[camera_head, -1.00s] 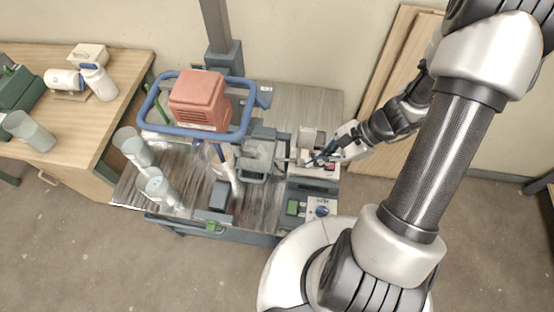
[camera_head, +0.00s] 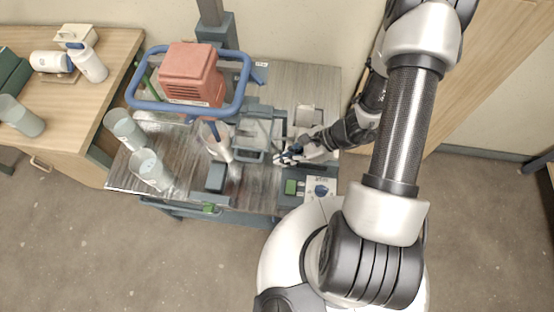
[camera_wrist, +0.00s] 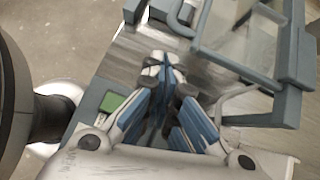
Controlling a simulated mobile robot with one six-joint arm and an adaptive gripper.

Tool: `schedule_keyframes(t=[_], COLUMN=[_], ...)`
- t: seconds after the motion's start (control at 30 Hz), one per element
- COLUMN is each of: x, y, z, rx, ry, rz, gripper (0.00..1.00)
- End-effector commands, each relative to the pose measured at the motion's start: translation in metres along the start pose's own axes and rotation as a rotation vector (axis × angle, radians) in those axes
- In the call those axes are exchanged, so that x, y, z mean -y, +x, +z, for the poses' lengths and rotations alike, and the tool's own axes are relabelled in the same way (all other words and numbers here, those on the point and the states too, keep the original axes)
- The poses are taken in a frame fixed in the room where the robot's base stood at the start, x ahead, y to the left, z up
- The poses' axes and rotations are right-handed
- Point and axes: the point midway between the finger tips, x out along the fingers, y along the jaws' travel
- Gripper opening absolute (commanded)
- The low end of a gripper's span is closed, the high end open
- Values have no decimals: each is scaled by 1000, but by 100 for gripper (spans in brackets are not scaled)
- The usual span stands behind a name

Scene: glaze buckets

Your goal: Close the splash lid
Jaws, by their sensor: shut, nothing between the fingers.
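The splash lid (camera_head: 258,132) is a clear panel in a grey-blue frame, near the middle of the metal-topped bench (camera_head: 300,82). In the wrist view its frame (camera_wrist: 236,66) fills the upper right, close to the camera, with bare bench seen through the panel. I cannot tell its exact tilt. My gripper (camera_head: 281,158) is just right of the lid's front part in the head view. In the wrist view my gripper (camera_wrist: 165,72) has its blue-padded fingers shut and empty, left of the lid frame and apart from it in the picture. Contact cannot be made out.
A red motor (camera_head: 190,73) inside a blue ring handle (camera_head: 130,92) stands behind left. Cloudy cups (camera_head: 150,168) stand at the bench's left. A control box with a green switch (camera_head: 291,187) and dial is at front right. A wooden table (camera_head: 112,50) is at far left.

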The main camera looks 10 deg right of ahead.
Motion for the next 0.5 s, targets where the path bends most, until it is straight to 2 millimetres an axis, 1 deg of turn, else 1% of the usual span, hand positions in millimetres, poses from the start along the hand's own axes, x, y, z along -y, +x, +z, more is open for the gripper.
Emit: schedule_keyframes(t=[0.03,0.1,0.2,0.5], x=[-1,0,0,0], y=[6,10,14,16], z=[6,11,16,19], rx=[-1,0,0,0], ry=[-3,-2,-2,-1], rz=[3,2,0,-1], gripper=[0,0,0,0])
